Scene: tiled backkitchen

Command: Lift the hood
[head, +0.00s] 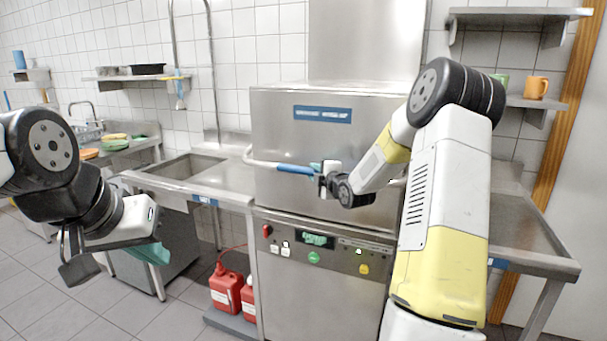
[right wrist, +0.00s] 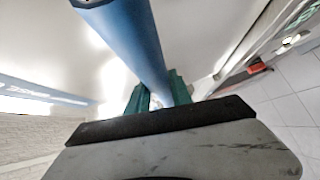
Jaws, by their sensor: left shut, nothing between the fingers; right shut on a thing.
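The hood (head: 280,130) is the large steel box of the dishwasher, with a blue label on its front. It sits down on the machine body. A bar handle with a blue grip (head: 295,169) runs across its front. My right gripper (head: 322,178) is shut on the handle at the right part of the blue grip. In the right wrist view the blue handle (right wrist: 145,45) passes between the green finger pads, partly hidden by the gripper body. My left gripper (head: 72,255) is shut and empty at the left, low and away from the machine.
A control panel (head: 315,240) is below the hood. A sink table (head: 190,170) adjoins on the left and a steel table (head: 530,235) on the right. A wall shelf with an orange mug (head: 536,87) is at the right.

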